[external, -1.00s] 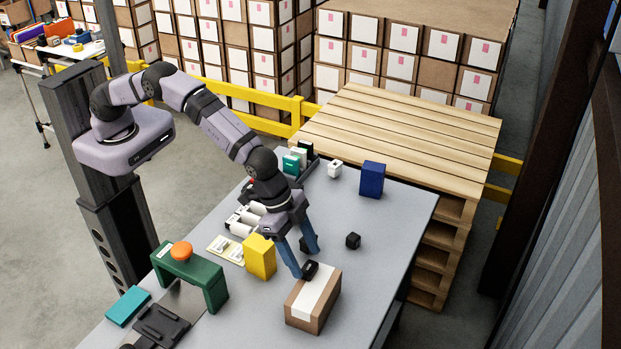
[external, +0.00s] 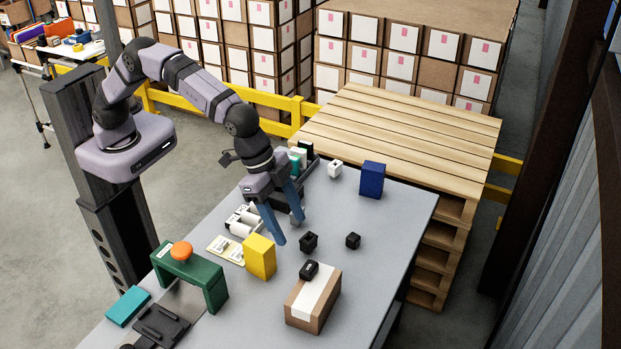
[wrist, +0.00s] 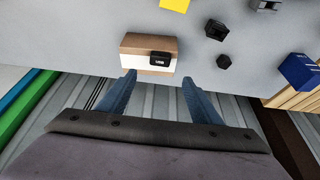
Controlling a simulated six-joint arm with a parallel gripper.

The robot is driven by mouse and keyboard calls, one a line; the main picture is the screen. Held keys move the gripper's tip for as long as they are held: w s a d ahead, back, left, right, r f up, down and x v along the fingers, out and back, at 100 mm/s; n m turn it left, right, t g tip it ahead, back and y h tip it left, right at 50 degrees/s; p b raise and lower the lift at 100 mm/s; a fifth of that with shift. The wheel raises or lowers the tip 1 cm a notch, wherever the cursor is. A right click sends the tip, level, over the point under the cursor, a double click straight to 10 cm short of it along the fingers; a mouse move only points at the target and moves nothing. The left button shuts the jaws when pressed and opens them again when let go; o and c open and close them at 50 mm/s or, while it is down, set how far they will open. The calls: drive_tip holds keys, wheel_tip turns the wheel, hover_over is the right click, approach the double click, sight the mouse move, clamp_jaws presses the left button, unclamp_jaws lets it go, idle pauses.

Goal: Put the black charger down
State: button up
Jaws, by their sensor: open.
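The black charger (external: 309,270) rests on the top of the brown carton (external: 303,306), near its far edge, on or beside the white label strip. In the wrist view the charger (wrist: 161,58) sits on the carton (wrist: 140,42) toward its right end. My gripper (external: 290,231) is open and empty, above the table behind the carton and apart from the charger. In the wrist view its two blue fingers (wrist: 161,76) are spread wide with nothing between them.
Two other small black blocks, one (external: 308,242) behind the carton and one (external: 353,240) to its right, lie on the table. A yellow box (external: 260,257), blue box (external: 373,180), white charger (external: 335,168) and green stand (external: 190,272) also stand there. The table's right side is mostly clear.

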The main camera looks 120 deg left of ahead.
drive_tip(key=s+a+f+g, duration=0.1)
drive_tip(key=s, duration=1.2)
drive_tip(key=s+a+f+g, duration=0.2)
drive_tip(key=s, duration=1)
drive_tip(key=s+a+f+g, duration=0.1)
drive_tip(key=s+a+f, duration=0.1)
drive_tip(key=s, duration=1.1)
drive_tip(key=shift+s, duration=0.35)
